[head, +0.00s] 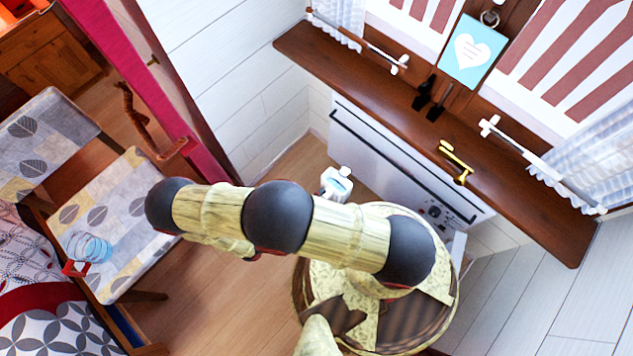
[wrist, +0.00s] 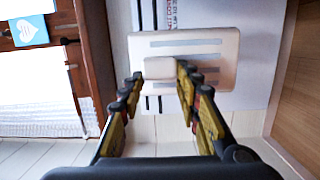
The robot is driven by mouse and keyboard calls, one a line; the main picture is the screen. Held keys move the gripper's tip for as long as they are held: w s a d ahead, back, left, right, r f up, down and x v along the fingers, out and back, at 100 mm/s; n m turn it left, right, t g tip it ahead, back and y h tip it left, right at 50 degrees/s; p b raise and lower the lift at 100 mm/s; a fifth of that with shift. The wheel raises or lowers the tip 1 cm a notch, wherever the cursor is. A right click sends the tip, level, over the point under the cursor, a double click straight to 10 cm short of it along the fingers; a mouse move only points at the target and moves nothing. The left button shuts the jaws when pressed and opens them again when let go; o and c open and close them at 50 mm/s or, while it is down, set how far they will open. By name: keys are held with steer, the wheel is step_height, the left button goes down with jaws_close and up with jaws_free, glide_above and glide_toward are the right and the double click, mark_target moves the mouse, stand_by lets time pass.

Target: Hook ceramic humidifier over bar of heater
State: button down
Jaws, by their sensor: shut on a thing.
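The ceramic humidifier is a pale, flat plate with slots and a raised block (wrist: 190,44). In the wrist view my gripper (wrist: 158,75) is shut on the block, between its two yellow-and-black fingers. In the head view the humidifier seems to be the small white and light-blue piece (head: 337,183) just in front of the heater's left part. My arm hides the gripper there. The white heater (head: 385,172) stands under the sill, with a long dark bar (head: 400,165) across its upper front. In the wrist view the humidifier covers part of the heater (wrist: 250,30); touching or apart, I cannot tell.
A patterned chair (head: 115,220) stands at left. Wooden floor (head: 285,180) between chair and heater is clear.

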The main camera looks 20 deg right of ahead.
steer(key=w+f+x, duration=0.1)
steer(key=x, duration=0.6)
steer(key=w+f+x, duration=0.1)
steer(key=x, duration=0.7)
steer(key=shift+w+f, duration=0.3)
stand_by(1.1)
steer(key=c, duration=1.2)
jaws_free()
steer(key=shift+f, duration=0.1)
steer(key=v, duration=1.2)
